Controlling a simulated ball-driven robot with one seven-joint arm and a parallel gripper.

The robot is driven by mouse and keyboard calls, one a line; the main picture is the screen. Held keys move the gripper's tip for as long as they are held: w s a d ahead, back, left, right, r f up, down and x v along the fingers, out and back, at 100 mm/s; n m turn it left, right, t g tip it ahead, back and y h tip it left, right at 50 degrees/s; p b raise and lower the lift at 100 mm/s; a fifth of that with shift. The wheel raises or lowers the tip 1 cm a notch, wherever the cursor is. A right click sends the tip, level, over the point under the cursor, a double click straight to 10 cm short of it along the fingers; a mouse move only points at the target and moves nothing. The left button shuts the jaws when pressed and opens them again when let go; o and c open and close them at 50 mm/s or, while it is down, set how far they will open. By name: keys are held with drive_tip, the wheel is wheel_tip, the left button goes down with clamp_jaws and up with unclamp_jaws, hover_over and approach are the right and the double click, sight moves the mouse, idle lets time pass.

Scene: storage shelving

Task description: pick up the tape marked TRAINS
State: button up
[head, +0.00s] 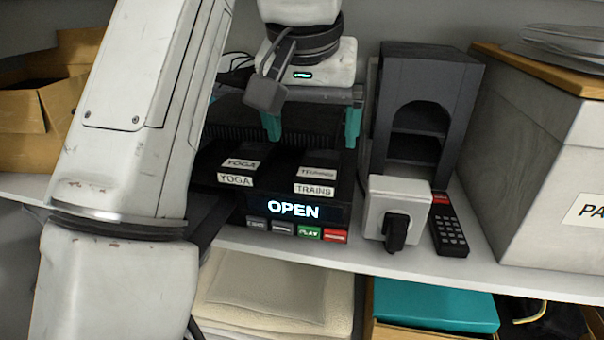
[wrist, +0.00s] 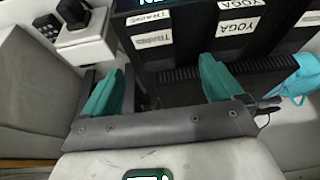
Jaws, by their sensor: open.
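The tape marked TRAINS (head: 314,189) is black with white labels on its top and front. It sits in the right side of a black player (head: 338,214) whose display reads OPEN. A tape marked YOGA (head: 236,180) is just to its left. My gripper (head: 312,128) is open, its teal fingers above and behind the TRAINS labels. In the wrist view, the TRAINS tape (wrist: 152,39) appears upside down, beyond the gap between my fingers (wrist: 158,82). I see nothing held. Contact between fingers and tape cannot be told.
A grey box with a black plug (head: 397,228), a remote (head: 448,226) and a dark arched unit (head: 428,85) stand right of the player. A large light box (head: 530,165) is at far right. Cardboard (head: 25,110) is at left. The shelf's front edge lies below the player.

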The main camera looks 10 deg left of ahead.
sight(320, 164)
drive_tip(key=shift+d+p+x, duration=0.2)
drive_tip(key=shift+p+x, duration=0.05)
drive_tip(key=shift+x, duration=1.6)
drive_tip(key=shift+d+p+x, duration=0.2)
drive_tip(key=shift+p+x, duration=0.05)
drive_tip(key=shift+x, duration=1.55)
drive_tip(key=shift+w, duration=0.15)
drive_tip(key=shift+r, duration=0.1)
drive_tip(key=c, duration=1.2)
